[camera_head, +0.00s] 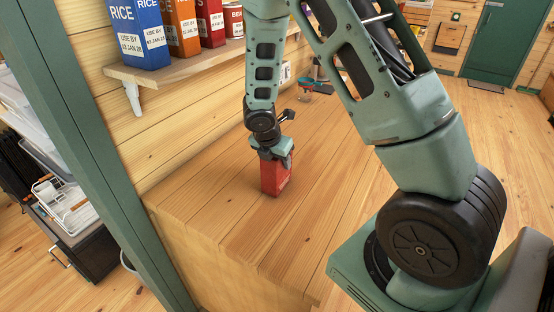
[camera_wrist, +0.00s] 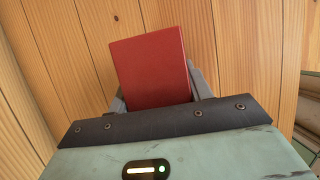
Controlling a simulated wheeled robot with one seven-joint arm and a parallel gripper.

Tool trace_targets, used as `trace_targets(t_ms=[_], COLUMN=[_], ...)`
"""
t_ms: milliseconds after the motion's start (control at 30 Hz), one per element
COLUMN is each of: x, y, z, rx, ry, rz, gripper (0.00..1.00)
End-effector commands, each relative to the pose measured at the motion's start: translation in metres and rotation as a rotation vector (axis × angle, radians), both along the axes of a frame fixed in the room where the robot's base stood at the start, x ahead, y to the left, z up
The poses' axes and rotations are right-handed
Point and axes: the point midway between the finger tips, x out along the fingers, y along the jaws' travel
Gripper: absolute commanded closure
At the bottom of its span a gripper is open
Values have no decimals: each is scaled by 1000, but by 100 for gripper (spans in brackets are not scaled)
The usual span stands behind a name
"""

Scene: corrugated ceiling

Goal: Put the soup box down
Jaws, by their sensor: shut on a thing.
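The soup box is a red box (camera_head: 275,178) at the wooden counter (camera_head: 225,205), below my gripper (camera_head: 274,152) in the head view. It looks upright, and its lower end appears to be at the counter surface; I cannot tell for sure whether it touches. In the wrist view the red box (camera_wrist: 150,68) shows its plain red top between the two grey fingers of my gripper (camera_wrist: 160,98). The gripper is shut on the box. The fingertips are partly hidden by the box and the gripper body.
A wall shelf (camera_head: 180,66) above the counter's left side holds a blue rice box (camera_head: 137,32), an orange box (camera_head: 181,27) and red boxes (camera_head: 210,22). Small items (camera_head: 316,87) stand at the counter's far end. The counter in front of the box is clear.

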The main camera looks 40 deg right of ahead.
Motion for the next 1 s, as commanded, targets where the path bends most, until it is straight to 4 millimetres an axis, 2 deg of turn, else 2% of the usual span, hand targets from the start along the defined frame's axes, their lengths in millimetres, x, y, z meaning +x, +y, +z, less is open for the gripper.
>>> trace_targets(t_ms=[100,133,200,467,600,767,1000], x=[0,0,0,0,0,-3,-10], y=[0,0,0,0,1,11,30], z=[-4,-3,-3,-2,6,32,78], rx=[-1,0,0,0,1,1,1], ry=[0,0,0,0,-2,-5,-5], rz=[0,0,0,0,-1,0,0], gripper=[82,45,28,28,28,28,28])
